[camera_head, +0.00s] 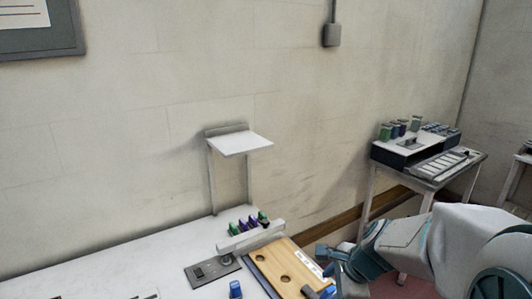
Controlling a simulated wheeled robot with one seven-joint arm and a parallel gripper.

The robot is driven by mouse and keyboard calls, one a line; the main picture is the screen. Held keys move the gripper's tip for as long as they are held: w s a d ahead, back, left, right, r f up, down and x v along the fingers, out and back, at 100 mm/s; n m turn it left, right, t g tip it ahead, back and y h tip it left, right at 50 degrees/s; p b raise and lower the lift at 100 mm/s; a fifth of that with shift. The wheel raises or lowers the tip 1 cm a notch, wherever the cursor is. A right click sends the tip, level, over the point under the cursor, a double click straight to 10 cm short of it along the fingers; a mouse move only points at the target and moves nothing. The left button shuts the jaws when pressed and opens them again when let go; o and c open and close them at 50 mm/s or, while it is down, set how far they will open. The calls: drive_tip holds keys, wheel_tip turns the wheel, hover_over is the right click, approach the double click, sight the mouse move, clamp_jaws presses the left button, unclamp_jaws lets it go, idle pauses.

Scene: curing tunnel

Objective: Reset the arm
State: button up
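My arm reaches in from the lower right of the head view. My gripper (328,262) is at its left end, above or beside the right edge of the white bench (130,262). The fingers are small and partly hidden by the wrist, so I cannot tell whether they are open or shut. A wooden board (275,262) with dark round holes lies on the bench just left of my gripper. I see nothing clearly held.
A white rack (252,236) with several coloured pieces stands behind the board. A dark switch plate (212,270) and a blue piece (235,289) are nearby. A raised white shelf (241,144) stands at the back. A side table (428,178) with equipment stands at right.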

drive_tip(key=s+r+n+h+b, duration=0.3)
drive_tip(key=s+n, duration=0.9)
drive_tip(key=n, duration=0.6)
drive_tip(key=shift+s+a, duration=0.2)
drive_tip(key=shift+s, duration=0.1)
